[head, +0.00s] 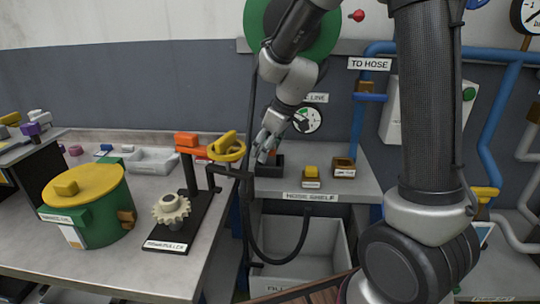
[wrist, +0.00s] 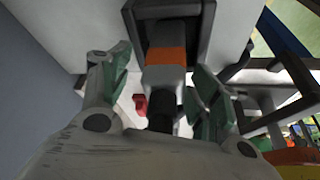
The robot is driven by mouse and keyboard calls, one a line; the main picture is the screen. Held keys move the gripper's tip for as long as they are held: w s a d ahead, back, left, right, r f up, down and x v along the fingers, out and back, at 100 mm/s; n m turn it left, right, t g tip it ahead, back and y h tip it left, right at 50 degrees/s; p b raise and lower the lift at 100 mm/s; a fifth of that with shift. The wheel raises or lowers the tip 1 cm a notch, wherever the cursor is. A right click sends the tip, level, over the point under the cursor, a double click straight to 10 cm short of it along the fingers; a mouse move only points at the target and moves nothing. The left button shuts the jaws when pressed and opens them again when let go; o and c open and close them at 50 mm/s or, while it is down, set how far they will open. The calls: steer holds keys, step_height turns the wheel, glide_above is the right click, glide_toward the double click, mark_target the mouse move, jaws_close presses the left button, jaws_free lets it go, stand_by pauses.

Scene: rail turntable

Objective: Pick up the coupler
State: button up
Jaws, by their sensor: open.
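The coupler (wrist: 165,77) shows in the wrist view as a grey body with an orange band, its far end inside a dark holder (wrist: 205,22). A black part extends from its near end, and a small red piece (wrist: 140,104) shows at its left. My gripper (wrist: 162,75) is open, with one green-grey finger on each side of the coupler. I cannot tell whether the fingers touch it. In the head view my gripper (head: 266,150) is down at the dark holder (head: 270,169) on the hose shelf (head: 340,186), hiding most of the coupler.
A yellow-topped block (head: 311,173) and a brown block (head: 343,167) stand right of the holder. A yellow handwheel (head: 227,148) is close on the left. A black hose (head: 285,262) hangs below the shelf before a grey bin (head: 330,235). A green pot (head: 95,212) stands left.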

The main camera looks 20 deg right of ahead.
jaws_close()
stand_by(0.3)
